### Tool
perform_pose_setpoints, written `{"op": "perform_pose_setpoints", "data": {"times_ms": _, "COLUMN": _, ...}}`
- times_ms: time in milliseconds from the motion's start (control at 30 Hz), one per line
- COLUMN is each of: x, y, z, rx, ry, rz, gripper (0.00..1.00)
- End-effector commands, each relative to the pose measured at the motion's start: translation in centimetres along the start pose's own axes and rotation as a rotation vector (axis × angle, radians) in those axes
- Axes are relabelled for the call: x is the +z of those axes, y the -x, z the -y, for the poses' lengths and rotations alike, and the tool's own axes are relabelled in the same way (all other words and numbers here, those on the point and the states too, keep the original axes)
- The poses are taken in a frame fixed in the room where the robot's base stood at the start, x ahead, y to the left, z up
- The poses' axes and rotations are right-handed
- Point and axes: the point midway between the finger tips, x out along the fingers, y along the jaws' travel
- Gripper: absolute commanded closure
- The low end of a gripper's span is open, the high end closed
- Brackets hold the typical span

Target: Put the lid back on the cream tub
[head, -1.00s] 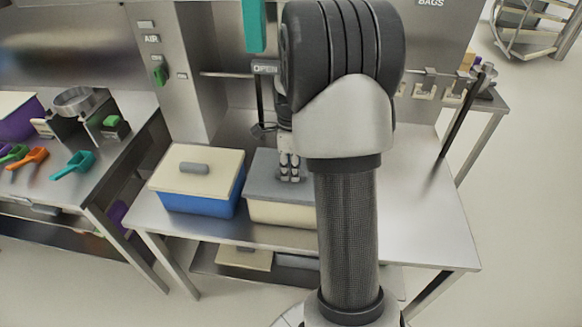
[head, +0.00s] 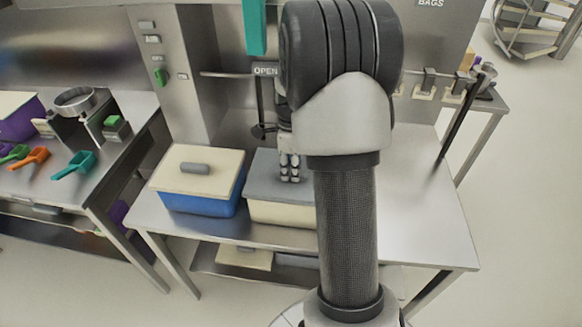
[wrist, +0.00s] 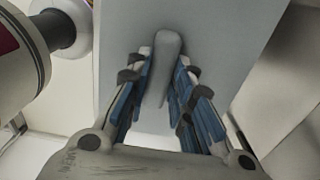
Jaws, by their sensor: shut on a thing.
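The cream tub (head: 278,212) stands on the steel bench, partly hidden behind my arm. The grey lid (head: 262,180) lies over its top and looks level; whether its rim is fully seated I cannot tell. My gripper (head: 290,179) points down at the middle of the lid. In the wrist view my gripper (wrist: 163,85) has its blue-padded fingers on both sides of the lid's grey bar handle (wrist: 166,50), shut on it. The flat lid (wrist: 220,35) fills the middle of that view. The right side of the tub is hidden.
A blue tub (head: 197,201) with a cream lid (head: 215,160) stands close on the left. Bare bench (head: 415,215) lies to the right, with a dark post (head: 458,120) near its edge. A left bench holds coloured scoops (head: 74,166). A teal object (head: 254,25) hangs above.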

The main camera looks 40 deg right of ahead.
Motion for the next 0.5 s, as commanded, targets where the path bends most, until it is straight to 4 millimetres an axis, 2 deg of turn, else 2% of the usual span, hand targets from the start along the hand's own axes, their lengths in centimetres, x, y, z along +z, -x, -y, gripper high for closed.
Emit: {"op": "perform_pose_setpoints", "data": {"times_ms": 500, "x": 0.01, "y": -0.55, "z": 0.01, "rx": 0.0, "ry": 0.0, "rz": 0.0, "gripper": 1.0}}
